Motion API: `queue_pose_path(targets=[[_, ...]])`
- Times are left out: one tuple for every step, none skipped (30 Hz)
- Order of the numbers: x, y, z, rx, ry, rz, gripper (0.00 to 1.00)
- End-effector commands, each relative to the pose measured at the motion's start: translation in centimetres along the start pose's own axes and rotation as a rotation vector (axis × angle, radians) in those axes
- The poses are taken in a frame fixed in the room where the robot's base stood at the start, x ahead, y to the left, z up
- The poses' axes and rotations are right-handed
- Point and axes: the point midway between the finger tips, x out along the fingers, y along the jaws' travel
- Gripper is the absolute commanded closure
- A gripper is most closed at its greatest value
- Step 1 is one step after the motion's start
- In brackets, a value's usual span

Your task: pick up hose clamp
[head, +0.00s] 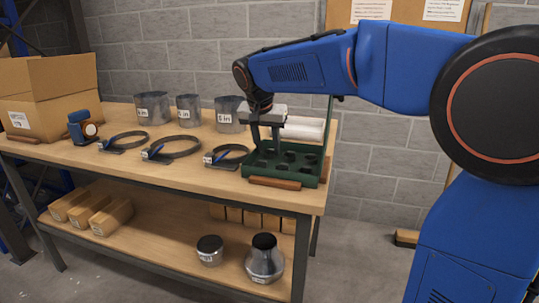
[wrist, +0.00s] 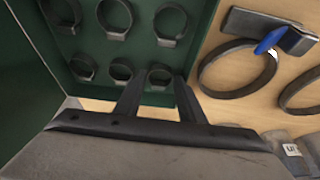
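A green tray (head: 312,172) at the right end of the bench holds several small dark ring clamps, which show clearly in the wrist view, one of them a hose clamp (wrist: 160,76) near my right finger. My gripper (head: 266,148) points down over the tray, its two fingers apart. In the wrist view my gripper (wrist: 155,85) is open, with nothing seen held between the fingers. Larger black band clamps with blue handles lie on the bench left of the tray; the nearest band clamp (wrist: 205,80) also shows in the wrist view.
Metal duct sleeves (head: 152,107) stand along the back of the bench (head: 200,182). A cardboard box (head: 50,95) and a blue tape-like tool (head: 83,127) sit at the left. White rolls (head: 303,128) lie behind the tray. The tray's green wall (wrist: 25,75) rises beside my gripper.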

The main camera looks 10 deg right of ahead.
Motion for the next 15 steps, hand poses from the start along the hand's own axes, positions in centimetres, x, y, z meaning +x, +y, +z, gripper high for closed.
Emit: queue_pose_path(targets=[[0.5,0.02,0.01,0.0,-0.001,0.001,0.64],[0.7,0.01,0.01,0.0,0.0,0.0,0.64],[0.87,0.01,0.02,0.0,0.0,0.0,0.64],[0.95,0.01,0.02,0.0,0.0,0.0,0.64],[1.0,0.0,0.02,0.0,0.0,0.0,0.64],[1.02,0.0,0.02,0.0,0.0,0.0,0.64],[1.01,-0.01,0.01,0.0,0.0,0.0,0.64],[1.0,-0.01,0.01,0.0,0.0,0.0,0.64],[0.99,-0.01,0.01,0.0,0.0,0.0,0.64],[0.99,-0.02,0.02,0.0,0.0,0.0,0.64],[0.99,-0.01,0.01,0.0,0.0,0.0,0.66],[0.98,-0.02,0.01,0.0,0.0,0.0,0.76],[0.98,-0.02,0.01,0.0,0.0,0.0,0.83],[0.98,-0.02,0.01,0.0,0.0,0.0,0.9],[0.97,-0.02,0.01,0.0,0.0,0.0,0.91]])
